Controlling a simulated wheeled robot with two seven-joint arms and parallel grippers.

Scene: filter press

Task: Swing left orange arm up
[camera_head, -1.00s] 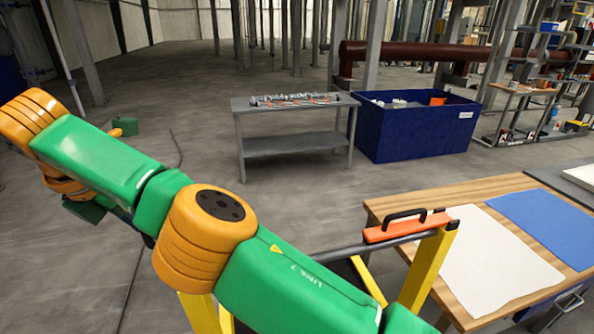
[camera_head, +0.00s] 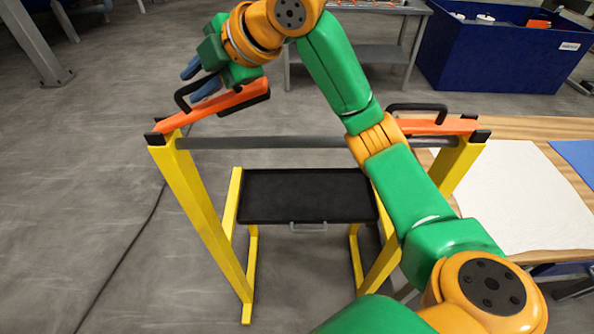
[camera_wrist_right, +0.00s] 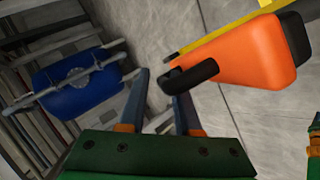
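The left orange arm (camera_head: 215,106) has a black handle (camera_head: 183,92) and sits at the top of the left yellow post (camera_head: 200,215). It slants up to the right. My right gripper (camera_head: 190,78) is beside this handle, with its two blue-grey fingers apart. In the right wrist view the open fingers (camera_wrist_right: 162,92) are close to the black handle (camera_wrist_right: 190,78) of the orange arm (camera_wrist_right: 245,60). The handle's end is near the gap between the fingertips; I cannot tell if they touch it. My left gripper is not in view.
A second orange arm (camera_head: 430,125) lies nearly level on the right post. A grey bar (camera_head: 300,142) joins the posts, with a black tray (camera_head: 305,195) below. A wooden table (camera_head: 540,128) stands at right. A blue bin (camera_head: 495,50) and grey table (camera_head: 380,55) are behind.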

